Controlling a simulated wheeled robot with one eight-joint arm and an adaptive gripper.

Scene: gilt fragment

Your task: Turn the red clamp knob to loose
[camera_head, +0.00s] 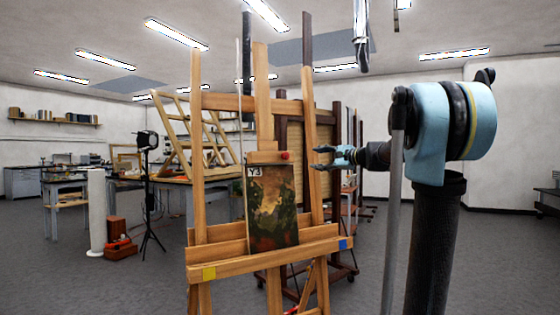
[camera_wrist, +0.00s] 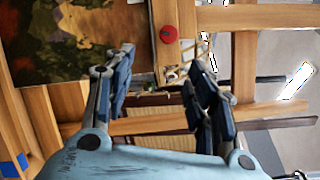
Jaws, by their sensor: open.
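The red clamp knob (camera_head: 285,155) sits on the pale wooden clamp block (camera_head: 262,157) of the easel, just above the top edge of a dark painting (camera_head: 272,208). The red knob also shows in the wrist view (camera_wrist: 168,34), round and facing the camera, beyond the fingertips. Its turned position cannot be told. My gripper (camera_head: 322,158) is open and empty, to the right of the knob and apart from it, by the easel's right upright. In the wrist view my gripper's two fingers (camera_wrist: 158,68) stand wide apart with nothing between them.
The wooden easel (camera_head: 225,268) has a ledge with yellow and blue patches. Its right upright (camera_head: 310,130) stands close to my fingers. Open floor lies at left.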

